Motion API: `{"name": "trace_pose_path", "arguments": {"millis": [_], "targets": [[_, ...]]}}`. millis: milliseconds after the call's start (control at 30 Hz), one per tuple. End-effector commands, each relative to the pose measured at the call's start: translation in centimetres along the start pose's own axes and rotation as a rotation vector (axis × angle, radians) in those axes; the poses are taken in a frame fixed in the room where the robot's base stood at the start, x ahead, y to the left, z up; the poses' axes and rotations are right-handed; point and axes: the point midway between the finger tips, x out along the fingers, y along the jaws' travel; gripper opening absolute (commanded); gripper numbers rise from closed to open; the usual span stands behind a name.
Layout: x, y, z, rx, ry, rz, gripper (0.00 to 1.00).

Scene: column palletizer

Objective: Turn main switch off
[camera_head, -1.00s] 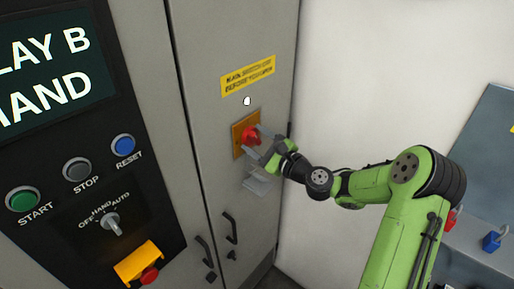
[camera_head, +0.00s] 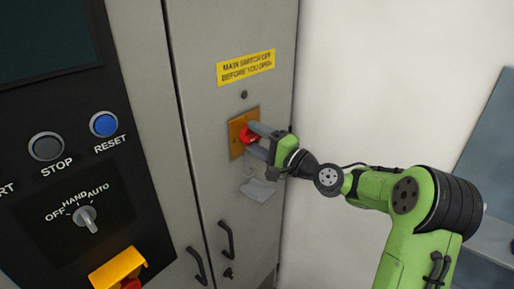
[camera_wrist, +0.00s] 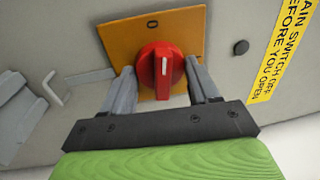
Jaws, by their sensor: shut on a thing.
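The main switch is a red rotary knob (camera_head: 247,134) on an orange plate (camera_head: 236,140) on the grey cabinet door. In the wrist view the knob (camera_wrist: 158,72) has a white mark that points up toward the "0" on the orange plate (camera_wrist: 125,35). My gripper (camera_head: 256,141) is at the knob, with one finger on each side of it, and is shut on it. In the wrist view the gripper (camera_wrist: 163,82) covers the lower edge of the plate.
A yellow warning label (camera_head: 246,67) and a small dark lamp (camera_head: 244,95) are above the switch. A grey bracket (camera_head: 258,190) hangs below it. Door handles (camera_head: 226,240) are lower. The control panel (camera_head: 130,185) at left has a dark display (camera_head: 45,40).

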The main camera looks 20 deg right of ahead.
Motion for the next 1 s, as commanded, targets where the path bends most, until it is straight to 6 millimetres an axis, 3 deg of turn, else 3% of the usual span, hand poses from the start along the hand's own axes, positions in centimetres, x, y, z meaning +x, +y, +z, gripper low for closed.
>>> {"name": "trace_pose_path", "arguments": {"millis": [333,867,900,1000], "targets": [[0.00,0.13,-0.03,-0.140,-0.017,-0.002,0.29],[0.01,0.03,-0.03,-0.163,-0.021,-0.001,0.29],[0.01,0.03,-0.03,-0.163,-0.021,-0.001,0.61],[0.01,0.02,-0.04,-0.163,-0.020,-0.001,0.77]]}}
